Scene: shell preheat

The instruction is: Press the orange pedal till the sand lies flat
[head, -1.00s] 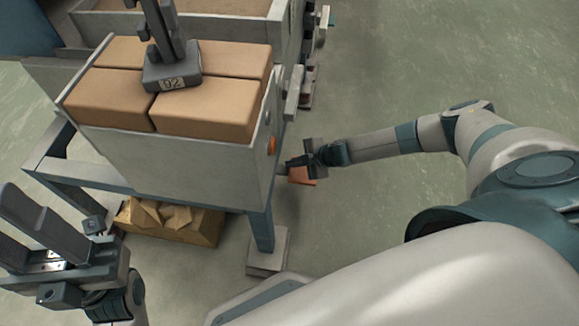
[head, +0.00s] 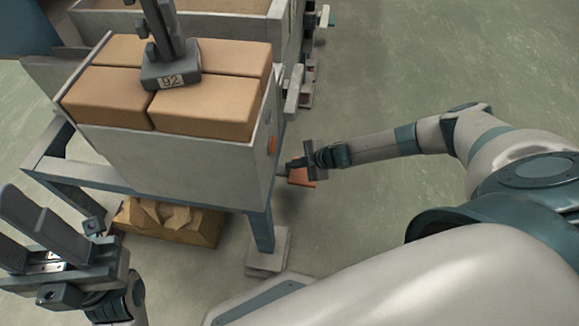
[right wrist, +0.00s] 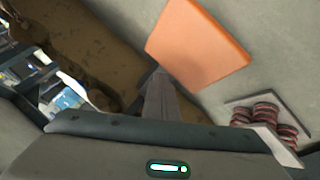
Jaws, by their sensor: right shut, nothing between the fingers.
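The orange pedal (head: 301,179) juts from the right side of the pale metal box (head: 185,172), low down. It shows large and close in the right wrist view (right wrist: 198,44). My right gripper (head: 292,163) is shut and empty beside and above the pedal; its fingers (right wrist: 160,85) show just below the pedal's lower left edge. I cannot tell whether they touch it. My left gripper (head: 28,205) is open and empty at the lower left. Tan blocks (head: 205,108) fill the box top. I cannot make out loose sand for certain.
A dark press foot marked 92 (head: 172,76) rests on the blocks. A lumpy golden heap (head: 165,222) lies under the box's blue-grey frame (head: 262,232). Red coiled springs (right wrist: 265,118) sit near the pedal.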

